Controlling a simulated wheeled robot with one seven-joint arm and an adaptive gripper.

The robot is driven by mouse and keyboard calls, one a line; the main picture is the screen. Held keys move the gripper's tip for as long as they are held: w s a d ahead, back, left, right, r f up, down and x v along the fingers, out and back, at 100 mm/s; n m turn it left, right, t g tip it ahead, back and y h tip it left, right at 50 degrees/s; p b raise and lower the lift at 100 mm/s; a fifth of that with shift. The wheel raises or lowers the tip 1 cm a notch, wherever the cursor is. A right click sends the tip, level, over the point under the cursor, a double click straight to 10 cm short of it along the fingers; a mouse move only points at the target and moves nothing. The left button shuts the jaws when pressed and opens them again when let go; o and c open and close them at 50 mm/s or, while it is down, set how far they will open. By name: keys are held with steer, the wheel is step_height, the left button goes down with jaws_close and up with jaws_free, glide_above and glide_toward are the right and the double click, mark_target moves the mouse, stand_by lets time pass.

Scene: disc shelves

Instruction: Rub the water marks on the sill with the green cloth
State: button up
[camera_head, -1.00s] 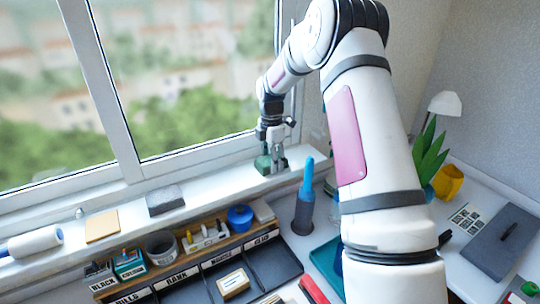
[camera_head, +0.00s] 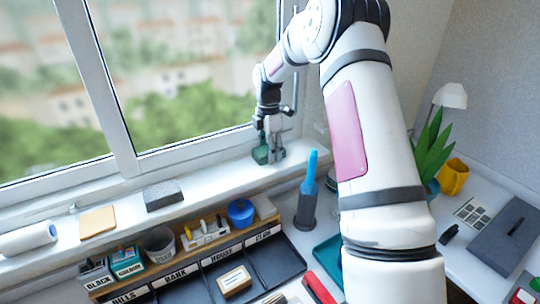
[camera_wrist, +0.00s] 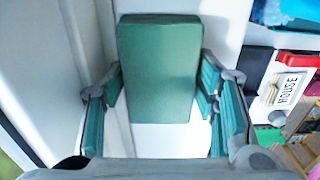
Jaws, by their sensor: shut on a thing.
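The green cloth (camera_head: 261,154) is a folded block at the right part of the white sill (camera_head: 215,174). In the wrist view the cloth (camera_wrist: 160,70) stands out between the finger pads, over the white sill surface. My gripper (camera_head: 269,155) is shut on the cloth and is low at the sill beside the window frame. Its two teal-padded fingers (camera_wrist: 160,92) flank the cloth in the wrist view. The cloth looks at or very near the sill; I cannot tell whether it touches. I cannot make out any water marks.
On the sill to the left are a grey block (camera_head: 163,195), a tan pad (camera_head: 98,222) and a white roller (camera_head: 28,239). Below stands a labelled organizer (camera_head: 190,272). A blue-handled tool in a dark holder (camera_head: 306,210) stands close right of my gripper. The sill between grey block and gripper is clear.

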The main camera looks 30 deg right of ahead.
steer(key=shift+a+f, duration=0.15)
steer(key=shift+f, duration=0.05)
steer(key=shift+w+r+p, duration=0.15)
steer(key=shift+r+p, duration=0.35)
steer(key=shift+r, duration=2.6)
steer(key=shift+r, duration=1.5)
